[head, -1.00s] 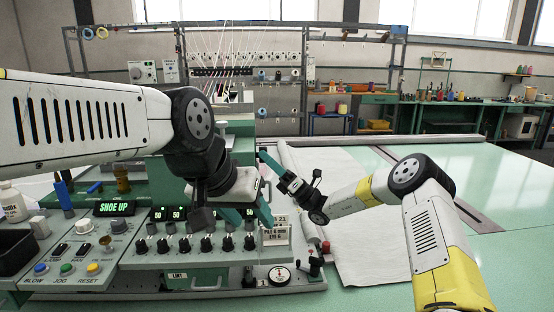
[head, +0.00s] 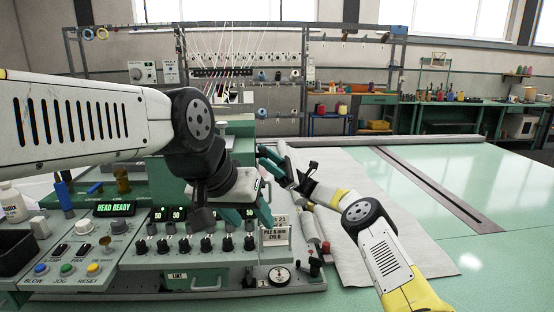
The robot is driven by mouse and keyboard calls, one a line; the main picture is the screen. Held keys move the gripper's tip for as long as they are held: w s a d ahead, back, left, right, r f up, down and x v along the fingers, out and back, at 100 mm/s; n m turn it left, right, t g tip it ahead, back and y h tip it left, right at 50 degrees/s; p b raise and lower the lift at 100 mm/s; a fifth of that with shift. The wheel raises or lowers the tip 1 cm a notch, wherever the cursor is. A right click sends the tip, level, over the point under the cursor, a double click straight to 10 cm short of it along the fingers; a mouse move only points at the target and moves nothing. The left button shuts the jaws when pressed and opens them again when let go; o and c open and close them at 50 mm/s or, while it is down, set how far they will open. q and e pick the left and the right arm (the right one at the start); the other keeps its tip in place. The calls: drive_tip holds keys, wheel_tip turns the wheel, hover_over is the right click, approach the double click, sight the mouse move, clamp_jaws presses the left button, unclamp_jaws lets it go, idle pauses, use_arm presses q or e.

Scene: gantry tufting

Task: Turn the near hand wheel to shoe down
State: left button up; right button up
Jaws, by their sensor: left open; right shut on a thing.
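The tufting machine's display (head: 115,209) reads HEAD READY. A small round white-and-black wheel or dial (head: 279,276) sits low at the machine's front right, with a black-and-red knob (head: 315,264) to its right. I cannot tell for sure which is the near hand wheel. My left gripper (head: 250,217) is open above the right end of the control panel, its teal fingers apart and clear of both. My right gripper (head: 266,160) is at the machine's right side, shut on a part that its fingers and my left arm mostly hide.
A row of black knobs (head: 207,244) lines the panel front. White cloth (head: 380,240) lies on the green table (head: 490,165) to the right. A thread rack (head: 215,70) stands behind. The right side of the table is clear.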

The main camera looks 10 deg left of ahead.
drive_tip(key=shift+w+r+n+g+h, duration=0.25)
drive_tip(key=shift+n+g+h, duration=0.2)
drive_tip(key=shift+n, duration=0.35)
drive_tip(key=shift+s+n+h, duration=0.1)
drive_tip(key=shift+n+h, duration=0.2)
drive_tip(key=shift+h, duration=0.05)
drive_tip(key=shift+f, duration=0.1)
drive_tip(key=o, duration=1.1)
drive_tip(key=shift+f, duration=0.1)
wheel_tip(320, 180, up, 4)
drive_tip(key=shift+s+d, duration=0.1)
drive_tip(key=s+d, duration=0.1)
drive_tip(key=s, duration=0.4)
drive_tip(key=s+d, duration=0.1)
drive_tip(key=s, duration=0.4)
drive_tip(key=s+d+r, duration=0.1)
drive_tip(key=s+d, duration=0.1)
drive_tip(key=s, duration=0.3)
drive_tip(key=shift+s, duration=0.15)
